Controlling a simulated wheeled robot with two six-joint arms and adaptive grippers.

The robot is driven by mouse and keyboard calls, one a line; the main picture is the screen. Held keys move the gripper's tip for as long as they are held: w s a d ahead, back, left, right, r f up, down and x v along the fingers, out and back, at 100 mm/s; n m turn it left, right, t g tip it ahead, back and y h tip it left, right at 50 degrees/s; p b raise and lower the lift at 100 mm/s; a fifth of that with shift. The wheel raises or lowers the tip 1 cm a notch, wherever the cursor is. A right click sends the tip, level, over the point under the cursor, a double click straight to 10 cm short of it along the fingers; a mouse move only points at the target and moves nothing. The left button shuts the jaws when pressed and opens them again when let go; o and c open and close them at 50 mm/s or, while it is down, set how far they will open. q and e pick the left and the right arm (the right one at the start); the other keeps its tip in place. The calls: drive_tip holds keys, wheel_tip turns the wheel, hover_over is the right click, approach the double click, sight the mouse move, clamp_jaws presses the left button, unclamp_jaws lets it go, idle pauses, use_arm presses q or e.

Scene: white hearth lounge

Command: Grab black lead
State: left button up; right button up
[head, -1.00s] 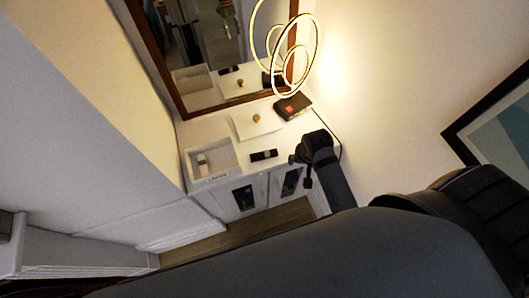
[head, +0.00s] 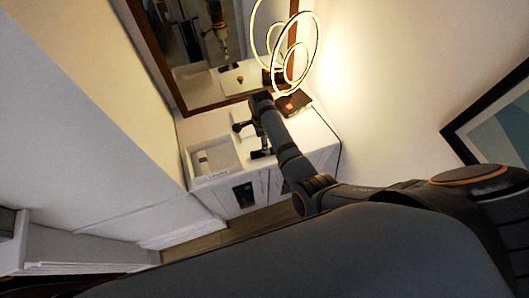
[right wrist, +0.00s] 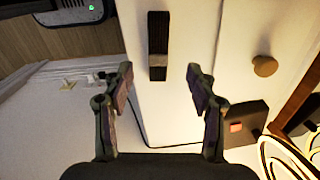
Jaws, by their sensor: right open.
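The black lead appears to be the small dark bar with a grey band (right wrist: 158,45), lying on the white cabinet top near its front edge. In the head view only a part of it (head: 259,154) shows beside my right arm. My right gripper (right wrist: 159,82) is open and empty. In the right wrist view the bar lies ahead of the gap between its fingertips, roughly centred, apart from both fingers. In the head view the right gripper (head: 243,127) is over the cabinet top, behind the bar. My left gripper is not in view.
A white open tray (head: 190,172) with a small item stands left on the cabinet (head: 325,137). A round wooden knob (right wrist: 265,66) sits on a white lid. A dark box with an orange patch (head: 292,104) and a lit ring lamp (head: 317,45) stand at the back right, before a mirror.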

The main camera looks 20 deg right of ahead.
wheel_tip(320, 180, down, 3)
drive_tip(key=shift+r+b, duration=0.1)
drive_tip(key=shift+b, duration=0.35)
drive_tip(key=shift+w+f, duration=0.1)
drive_tip(key=shift+f, duration=0.15)
drive_tip(key=f+b, duration=0.1)
drive_tip(key=b, duration=0.1)
drive_tip(key=f+b, duration=0.1)
drive_tip(key=f, duration=0.1)
drive_tip(key=f+b, duration=0.2)
drive_tip(key=shift+s+d+f+b, duration=0.2)
drive_tip(key=shift+s+d+b, duration=0.05)
drive_tip(key=shift+d+b, duration=0.15)
drive_tip(key=shift+r, duration=0.15)
clamp_jaws()
